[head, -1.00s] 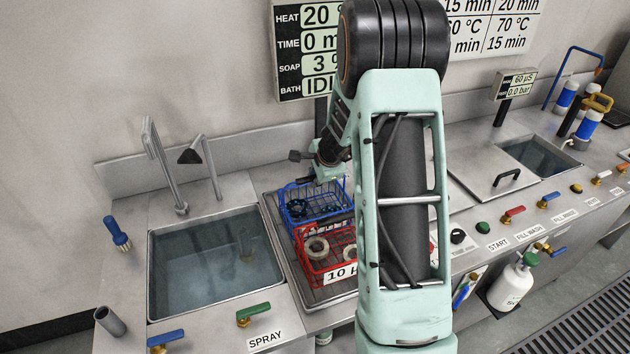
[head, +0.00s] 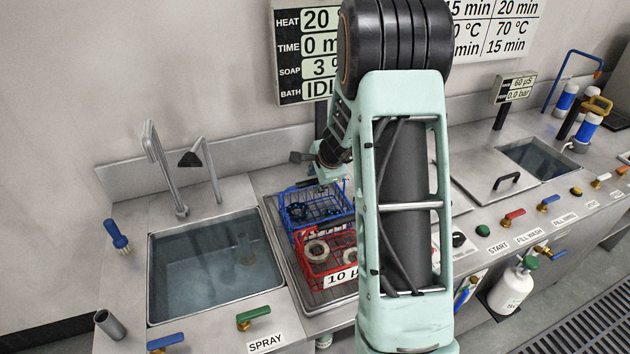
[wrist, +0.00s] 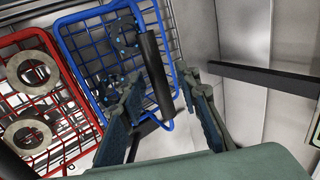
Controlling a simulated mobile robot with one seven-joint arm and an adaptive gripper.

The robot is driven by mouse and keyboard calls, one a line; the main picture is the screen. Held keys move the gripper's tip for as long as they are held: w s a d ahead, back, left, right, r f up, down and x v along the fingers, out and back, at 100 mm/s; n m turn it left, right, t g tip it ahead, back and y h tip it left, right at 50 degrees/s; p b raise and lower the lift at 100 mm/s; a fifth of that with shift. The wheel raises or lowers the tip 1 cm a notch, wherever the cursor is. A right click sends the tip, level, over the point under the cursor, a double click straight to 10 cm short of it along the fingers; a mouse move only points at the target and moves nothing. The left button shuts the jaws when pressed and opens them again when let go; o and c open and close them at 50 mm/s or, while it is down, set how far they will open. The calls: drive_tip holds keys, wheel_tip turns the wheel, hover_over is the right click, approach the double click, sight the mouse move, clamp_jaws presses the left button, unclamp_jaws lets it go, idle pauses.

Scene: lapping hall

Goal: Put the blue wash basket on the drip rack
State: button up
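The blue wash basket (head: 292,216) is a wire basket with dark ring-like parts in it. It stands on a dark grated tray (head: 276,224) beside the sink; I cannot tell whether this is the drip rack. In the wrist view the blue basket (wrist: 66,40) fills the upper middle, with a black bar handle (wrist: 154,70) across it. My gripper (wrist: 162,88) is open, its two fingers apart on either side of the handle's lower end. No grip on it shows. In the head view my gripper (head: 328,174) is just above the basket, partly hidden by my arm.
A red wire basket (head: 309,279) with pale rings and a "10 µ" label stands directly in front of the blue one; it also shows in the wrist view (wrist: 75,73). A water-filled sink (head: 210,270) lies left. A lidded bath (head: 490,172) lies right. A display stands behind.

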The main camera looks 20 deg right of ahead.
drive_tip(key=p+v, duration=0.1)
drive_tip(key=v, duration=1)
